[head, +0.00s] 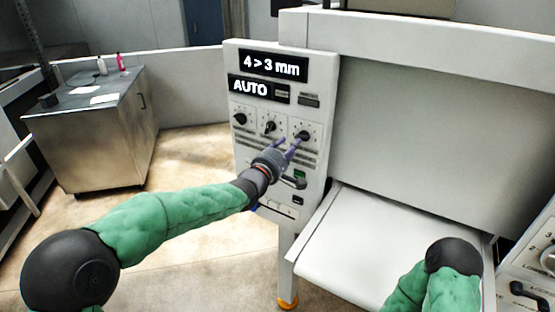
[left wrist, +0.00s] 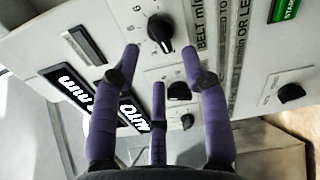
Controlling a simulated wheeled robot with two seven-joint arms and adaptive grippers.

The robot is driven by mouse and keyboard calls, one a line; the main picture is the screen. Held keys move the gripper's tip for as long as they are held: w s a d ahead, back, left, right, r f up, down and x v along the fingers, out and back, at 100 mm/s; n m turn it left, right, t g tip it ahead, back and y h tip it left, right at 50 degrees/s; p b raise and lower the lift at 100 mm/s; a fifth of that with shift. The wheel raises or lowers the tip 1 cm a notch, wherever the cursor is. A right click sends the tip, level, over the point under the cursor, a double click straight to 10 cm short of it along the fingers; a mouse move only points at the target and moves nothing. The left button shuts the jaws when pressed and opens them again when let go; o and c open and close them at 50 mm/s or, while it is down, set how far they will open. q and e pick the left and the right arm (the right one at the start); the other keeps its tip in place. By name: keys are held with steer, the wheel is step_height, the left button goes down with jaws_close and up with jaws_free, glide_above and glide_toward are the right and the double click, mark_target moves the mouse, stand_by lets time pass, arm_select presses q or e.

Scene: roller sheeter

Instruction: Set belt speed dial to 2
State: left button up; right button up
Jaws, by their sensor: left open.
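The belt speed dial (head: 303,135) is the rightmost black knob in a row of three on the white control panel. In the left wrist view this dial (left wrist: 160,29) has a printed number scale and a "BELT" label beside it. My left gripper (head: 289,146) has purple fingers and is open and empty, just in front of the panel at this dial. In the left wrist view its fingertips (left wrist: 160,52) are spread on either side of the dial's lower edge, with no clear grip on it. The pointer's exact setting cannot be read. My right gripper is not in view.
The panel has displays reading "4 > 3 mm" (head: 273,66) and "AUTO" (head: 250,89). Two more dials (head: 240,119) (head: 270,127) sit left of the belt dial. A green START button (left wrist: 287,9) is nearby. A white machine table (head: 375,245) lies to the right.

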arm_select(q)
steer(key=v, duration=0.7)
steer(key=shift+s, duration=0.15)
stand_by(0.3)
